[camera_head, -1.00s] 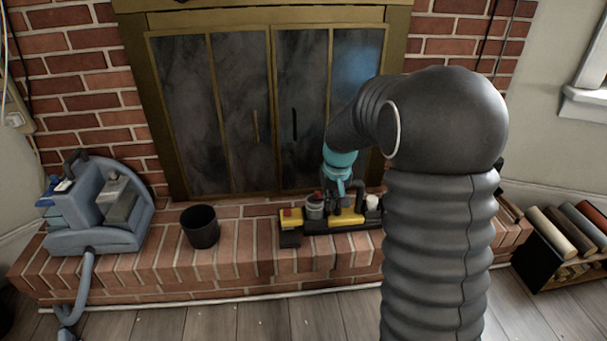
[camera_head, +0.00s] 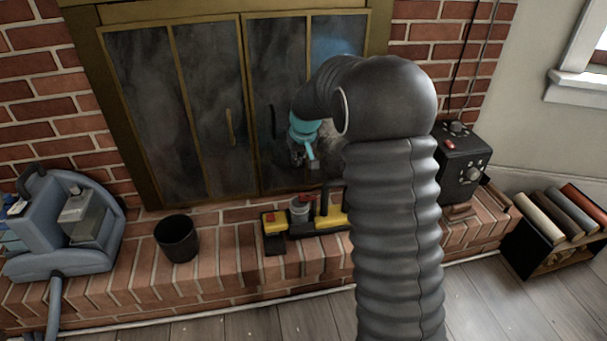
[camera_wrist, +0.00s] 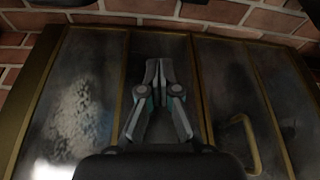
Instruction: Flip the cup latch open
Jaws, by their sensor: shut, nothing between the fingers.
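A black and yellow device (camera_head: 275,243) lies on the brick hearth in the head view. A small grey cup (camera_head: 299,212) with a red part above it sits on the device. I cannot make out a separate cup latch at this size. My gripper (camera_head: 304,163) is above the cup, in front of the dark glass doors, and apart from the device. In the wrist view my gripper (camera_wrist: 157,68) has its fingertips together and empty, with the fireplace doors behind them. The device does not show in the wrist view. My arm hides the device's right end.
A black bucket (camera_head: 177,240) stands left of the device on the hearth. A blue-grey machine with a hose (camera_head: 70,235) is at the far left. A black box with knobs (camera_head: 462,160) stands right of my arm. A rack of rolls (camera_head: 550,235) is on the floor at right.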

